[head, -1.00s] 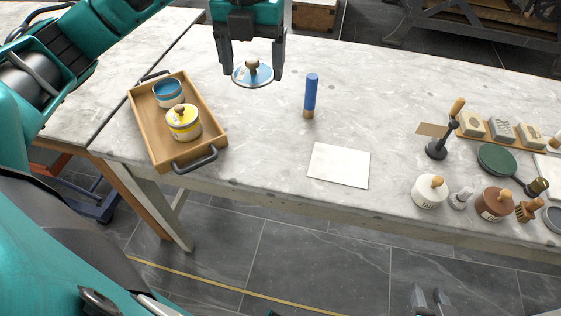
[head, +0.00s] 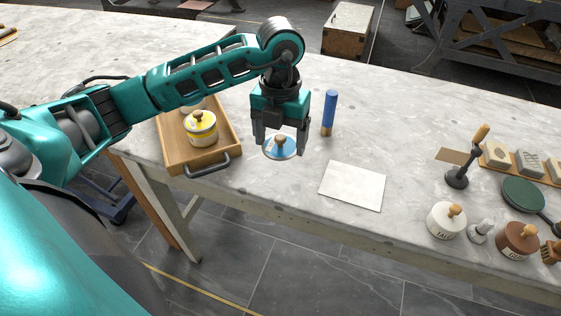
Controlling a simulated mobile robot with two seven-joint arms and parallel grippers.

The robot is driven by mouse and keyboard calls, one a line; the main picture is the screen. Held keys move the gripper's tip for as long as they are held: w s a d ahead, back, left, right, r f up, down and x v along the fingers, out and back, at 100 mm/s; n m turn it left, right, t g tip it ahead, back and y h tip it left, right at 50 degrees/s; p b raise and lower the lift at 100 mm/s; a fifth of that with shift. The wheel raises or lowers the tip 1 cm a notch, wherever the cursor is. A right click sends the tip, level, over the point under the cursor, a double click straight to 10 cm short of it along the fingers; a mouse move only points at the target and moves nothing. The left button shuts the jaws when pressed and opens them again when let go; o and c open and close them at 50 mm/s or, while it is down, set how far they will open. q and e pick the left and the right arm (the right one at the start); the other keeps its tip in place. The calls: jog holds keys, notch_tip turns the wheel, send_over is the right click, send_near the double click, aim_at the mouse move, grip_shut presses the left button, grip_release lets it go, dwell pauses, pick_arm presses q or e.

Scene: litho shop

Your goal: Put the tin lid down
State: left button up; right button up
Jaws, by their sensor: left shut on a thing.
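My left gripper (head: 279,142) points down and is shut on the wooden knob of the tin lid (head: 272,153). The lid is a round disc, blue and white. It is level, over the table between the wooden tray and the white sheet. I cannot tell whether it touches the tabletop. The open blue tin (head: 190,105) in the tray is mostly hidden behind my left arm. My right gripper is not in view.
The wooden tray (head: 233,137) also holds a yellow tin (head: 201,130) with its lid on. A blue roll (head: 329,110) stands behind the white sheet (head: 352,187). Labelled jars, including a white one (head: 446,221), stand at the right. Bare marble tabletop (head: 300,185) lies in front of the lid.

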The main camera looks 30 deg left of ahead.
aim_at(281, 170)
pick_arm(q)
notch_tip(281, 170, down, 3)
jog(key=shift+r, duration=0.15)
jog(key=shift+f+b, duration=0.3)
jog(key=shift+f, duration=1.7)
jog(key=shift+f, duration=0.15)
jog(key=o, duration=0.9)
